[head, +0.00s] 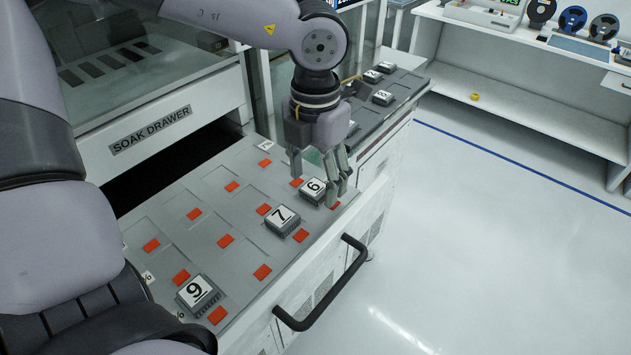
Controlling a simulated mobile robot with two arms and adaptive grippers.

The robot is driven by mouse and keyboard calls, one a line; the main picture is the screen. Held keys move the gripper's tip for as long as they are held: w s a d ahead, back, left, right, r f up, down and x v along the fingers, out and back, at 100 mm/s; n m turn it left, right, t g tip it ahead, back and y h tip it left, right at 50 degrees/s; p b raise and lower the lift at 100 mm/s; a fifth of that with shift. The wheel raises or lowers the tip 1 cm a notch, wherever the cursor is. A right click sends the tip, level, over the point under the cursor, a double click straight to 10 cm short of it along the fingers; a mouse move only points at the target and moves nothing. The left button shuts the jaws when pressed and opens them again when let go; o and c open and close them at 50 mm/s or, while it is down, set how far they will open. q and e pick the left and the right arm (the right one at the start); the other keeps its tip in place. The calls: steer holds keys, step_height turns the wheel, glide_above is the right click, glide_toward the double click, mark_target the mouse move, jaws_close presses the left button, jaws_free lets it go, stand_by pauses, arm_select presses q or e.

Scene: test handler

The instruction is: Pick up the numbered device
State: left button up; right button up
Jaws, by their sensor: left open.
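In the head view, three numbered devices sit in the open soak drawer (185,240): device 9 (196,291) at the near end, device 7 (281,219) in the middle, and device 6 (312,187) towards the far end. Each is a dark square block with a white numbered label on top. My left gripper (319,180) points down over device 6, with its fingers open around or just above it. I cannot tell whether the fingers touch the device. The fingers hide part of it. My right gripper is not in view.
A black drawer handle (325,300) sticks out at the front. Orange-red squares mark the drawer's pockets. Another tray (400,92) behind the gripper holds more numbered devices. A white bench (530,115) with reels stands at the back right. The floor at right is clear.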

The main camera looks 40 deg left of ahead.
mark_target(316, 188)
arm_select(q)
steer(key=shift+f, duration=0.8)
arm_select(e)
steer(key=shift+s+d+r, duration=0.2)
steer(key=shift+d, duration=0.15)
arm_select(q)
steer(key=shift+c, duration=0.3)
steer(key=shift+c, duration=0.7)
steer(key=c, duration=1)
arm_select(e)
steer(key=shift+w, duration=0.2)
arm_select(q)
steer(key=shift+r, duration=0.1)
steer(key=shift+c, duration=0.2)
